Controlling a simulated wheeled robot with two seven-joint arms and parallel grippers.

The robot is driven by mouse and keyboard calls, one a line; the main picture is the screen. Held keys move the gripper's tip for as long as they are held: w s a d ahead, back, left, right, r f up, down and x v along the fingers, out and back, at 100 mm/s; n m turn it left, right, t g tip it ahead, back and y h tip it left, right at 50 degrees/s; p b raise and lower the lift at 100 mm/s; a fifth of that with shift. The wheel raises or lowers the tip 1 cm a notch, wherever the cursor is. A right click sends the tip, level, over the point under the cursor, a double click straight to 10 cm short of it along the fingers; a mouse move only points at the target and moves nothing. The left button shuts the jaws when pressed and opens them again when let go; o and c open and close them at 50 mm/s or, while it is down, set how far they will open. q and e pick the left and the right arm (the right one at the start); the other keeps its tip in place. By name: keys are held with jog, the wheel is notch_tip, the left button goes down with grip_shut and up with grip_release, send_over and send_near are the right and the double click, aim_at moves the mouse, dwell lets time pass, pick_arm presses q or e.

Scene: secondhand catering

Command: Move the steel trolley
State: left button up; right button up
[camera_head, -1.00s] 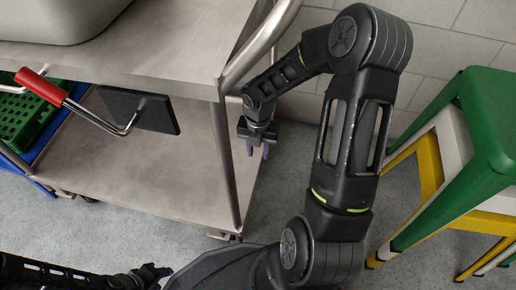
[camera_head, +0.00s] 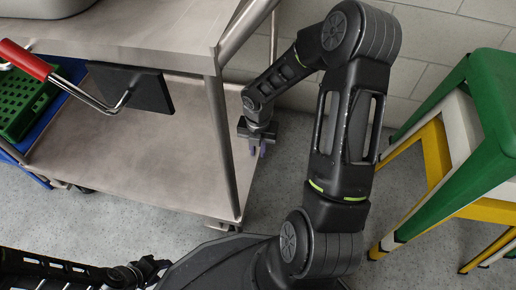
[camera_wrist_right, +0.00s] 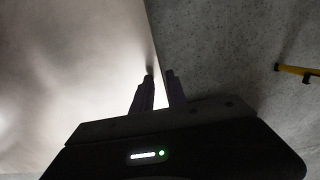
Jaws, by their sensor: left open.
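The steel trolley (camera_head: 135,30) stands at the left of the head view, with a flat top, a lower shelf (camera_head: 150,160), a thin corner post and a bent tube handle (camera_head: 246,32) at its right end. My right gripper (camera_head: 258,150) is pointing down beside the right edge of the lower shelf, below the tube handle. In the right wrist view its fingers (camera_wrist_right: 160,88) are a little apart with nothing held between them, over the shelf edge. My left gripper (camera_head: 152,268) is low at the left, in front of the trolley, open and empty.
A red-gripped bar (camera_head: 25,60) and a dark plate (camera_head: 131,88) stick out at the trolley's front. A green crate (camera_head: 25,108) is at far left. Stacked green, white and yellow stools (camera_head: 478,150) stand at right. A tiled wall closes the back.

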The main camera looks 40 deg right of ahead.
grip_shut()
dwell(1.0)
